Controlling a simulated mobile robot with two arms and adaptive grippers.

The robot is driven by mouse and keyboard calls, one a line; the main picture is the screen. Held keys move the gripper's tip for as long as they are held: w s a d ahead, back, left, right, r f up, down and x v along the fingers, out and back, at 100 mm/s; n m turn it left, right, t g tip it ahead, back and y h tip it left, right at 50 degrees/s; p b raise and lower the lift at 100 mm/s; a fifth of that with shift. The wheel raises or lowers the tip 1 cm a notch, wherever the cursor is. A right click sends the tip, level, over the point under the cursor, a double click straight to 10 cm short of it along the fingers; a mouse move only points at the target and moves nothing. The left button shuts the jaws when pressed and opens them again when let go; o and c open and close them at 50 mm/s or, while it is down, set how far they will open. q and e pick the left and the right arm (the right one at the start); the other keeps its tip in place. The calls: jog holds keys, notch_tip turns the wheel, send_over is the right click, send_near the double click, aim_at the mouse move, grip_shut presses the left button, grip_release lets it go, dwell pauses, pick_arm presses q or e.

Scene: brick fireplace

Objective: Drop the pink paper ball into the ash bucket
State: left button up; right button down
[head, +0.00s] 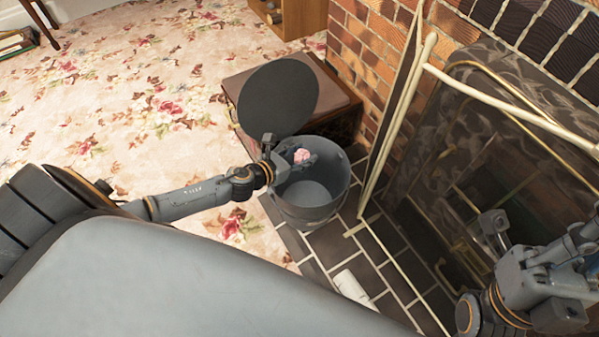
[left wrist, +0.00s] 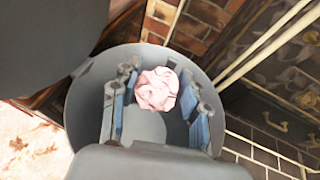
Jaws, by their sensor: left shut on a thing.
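The pink paper ball (head: 301,155) is a small crumpled ball, held over the mouth of the ash bucket. It also shows in the left wrist view (left wrist: 156,89). My left gripper (head: 298,158) is shut on the ball, with one finger on each side of it. The ash bucket (head: 312,210) is grey and round, stands upright on the dark tiles, and its inside looks empty where I can see it. Its round dark lid (head: 278,97) stands raised behind it. My right gripper (head: 492,228) is at the lower right, away from the bucket; its fingers are unclear.
A brown wooden box (head: 330,88) stands behind the bucket beside the brick wall. A fireplace screen with a pale frame (head: 395,115) is to the right. A white cylinder (head: 352,287) lies on the tiles in front. Floral carpet (head: 130,100) is open at left.

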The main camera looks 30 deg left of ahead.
pick_arm(q)
jog(key=o, duration=0.8)
jog(key=v, duration=1.2)
jog(key=shift+s+f, duration=0.1)
